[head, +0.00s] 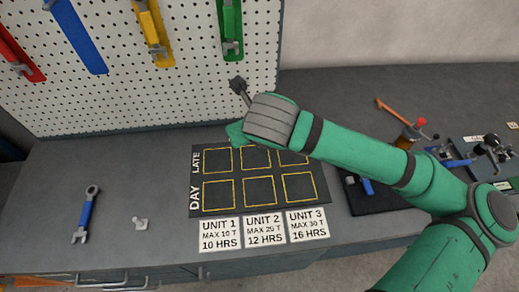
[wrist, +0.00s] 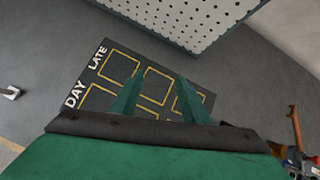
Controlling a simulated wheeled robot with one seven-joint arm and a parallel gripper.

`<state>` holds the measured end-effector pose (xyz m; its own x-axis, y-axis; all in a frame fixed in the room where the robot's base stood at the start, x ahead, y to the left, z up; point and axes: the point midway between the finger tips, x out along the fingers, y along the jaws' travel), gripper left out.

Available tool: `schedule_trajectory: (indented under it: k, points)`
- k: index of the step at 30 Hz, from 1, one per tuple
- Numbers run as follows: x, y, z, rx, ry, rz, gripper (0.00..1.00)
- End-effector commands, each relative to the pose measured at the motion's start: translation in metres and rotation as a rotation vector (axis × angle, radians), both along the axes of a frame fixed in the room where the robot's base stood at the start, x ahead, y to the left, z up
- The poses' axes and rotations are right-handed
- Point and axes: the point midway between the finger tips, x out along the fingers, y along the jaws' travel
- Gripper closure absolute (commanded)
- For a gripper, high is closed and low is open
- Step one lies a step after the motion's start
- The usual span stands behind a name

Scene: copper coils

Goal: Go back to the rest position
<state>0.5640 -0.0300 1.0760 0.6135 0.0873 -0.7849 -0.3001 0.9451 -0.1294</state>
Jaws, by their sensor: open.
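My green arm reaches in from the lower right in the head view. My gripper (wrist: 157,82) shows two green fingers, apart, with nothing between them. They hang over the dark planning board (wrist: 185,72), and I cannot tell the exact height. In the head view the board (head: 325,188) lies on the grey bench, with yellow-outlined squares in rows marked LATE and DAY. The visible squares look empty. My wrist hides part of the board's upper edge in the head view.
A pegboard (head: 190,90) with coloured tools stands behind the bench. A blue-handled wrench (head: 86,215) and a small light-grey piece (head: 140,224) lie at left. Unit cards (head: 264,230) line the front. An orange-handled tool (head: 395,110) and other clutter lie at right.

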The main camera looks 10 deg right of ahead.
Motion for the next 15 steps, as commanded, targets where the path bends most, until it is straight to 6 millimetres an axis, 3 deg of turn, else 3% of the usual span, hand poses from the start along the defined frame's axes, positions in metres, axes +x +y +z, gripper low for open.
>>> schedule_trajectory:
  k: [7,15]
  points:
    - [-0.029,-0.01,-0.024,-0.027,0.179,0.002,0.58]
    - [-0.048,-0.016,-0.036,-0.041,0.279,0.003,0.58]
